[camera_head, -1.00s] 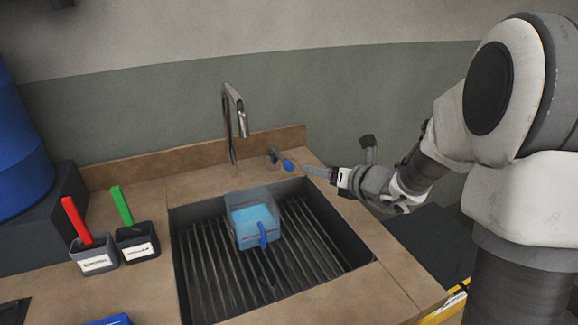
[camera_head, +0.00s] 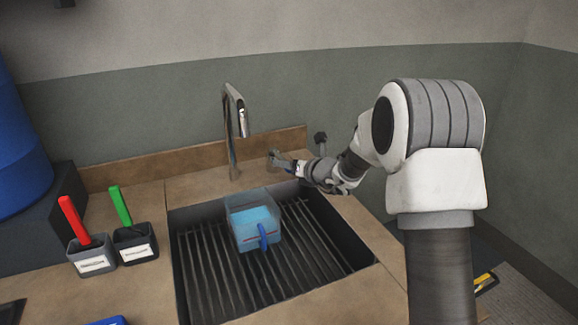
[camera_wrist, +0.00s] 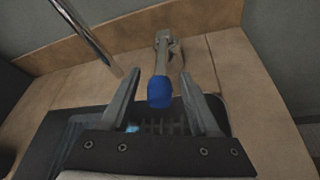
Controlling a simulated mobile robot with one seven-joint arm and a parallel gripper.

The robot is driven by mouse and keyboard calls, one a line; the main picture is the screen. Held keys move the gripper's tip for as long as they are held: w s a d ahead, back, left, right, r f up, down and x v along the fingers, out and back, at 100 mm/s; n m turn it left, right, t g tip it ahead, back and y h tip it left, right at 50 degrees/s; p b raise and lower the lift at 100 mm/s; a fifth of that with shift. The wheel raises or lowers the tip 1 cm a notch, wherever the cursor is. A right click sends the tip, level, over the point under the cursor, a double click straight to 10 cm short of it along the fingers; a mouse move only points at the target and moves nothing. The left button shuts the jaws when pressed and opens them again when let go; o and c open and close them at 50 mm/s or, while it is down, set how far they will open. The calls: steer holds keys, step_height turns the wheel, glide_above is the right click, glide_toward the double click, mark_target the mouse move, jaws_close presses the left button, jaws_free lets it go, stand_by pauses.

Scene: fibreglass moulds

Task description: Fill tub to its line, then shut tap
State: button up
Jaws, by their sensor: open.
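The clear tub (camera_head: 252,218) with a blue handle stands on the slatted rack in the sink. It holds blue water, and a red line shows low on its front; I cannot tell exactly how the level compares. The chrome spout (camera_head: 236,115) rises behind the tub; no stream is visible from it. The tap lever (camera_wrist: 163,60) has a blue tip (camera_wrist: 158,92). My gripper (camera_wrist: 160,85) is open, with the blue tip between its fingers and a gap on both sides. In the head view my gripper (camera_head: 285,162) largely hides the lever.
The sink (camera_head: 330,262) is set into a brown counter with a low back ledge. Two dark holders with a red-handled tool (camera_head: 75,220) and a green-handled tool (camera_head: 121,206) stand at left. A blue barrel (camera_head: 20,150) is at far left.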

jaws_close()
stand_by(1.4)
